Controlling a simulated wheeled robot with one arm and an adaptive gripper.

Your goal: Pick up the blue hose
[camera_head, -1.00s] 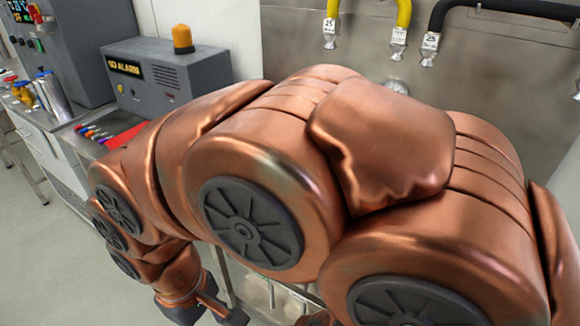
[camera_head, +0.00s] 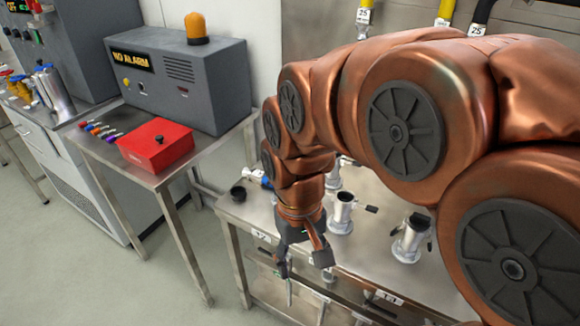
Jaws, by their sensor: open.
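I cannot make out a blue hose for certain. A small blue and white piece (camera_head: 257,177) shows on the steel bench (camera_head: 235,207), just left of my arm; most of it may be hidden behind the arm. My gripper (camera_head: 303,262) hangs pointing down at the bench's front edge, below and right of that piece. Its dark fingers are apart, and nothing shows between them. Hose ends hang on the back wall: a yellow one (camera_head: 446,10) and a black one (camera_head: 484,12), partly cut off by the frame.
Metal pipe fittings (camera_head: 410,240) stand on the bench right of my gripper. A side table carries a red box (camera_head: 156,145) and a grey alarm unit (camera_head: 180,80). Floor at the lower left is clear.

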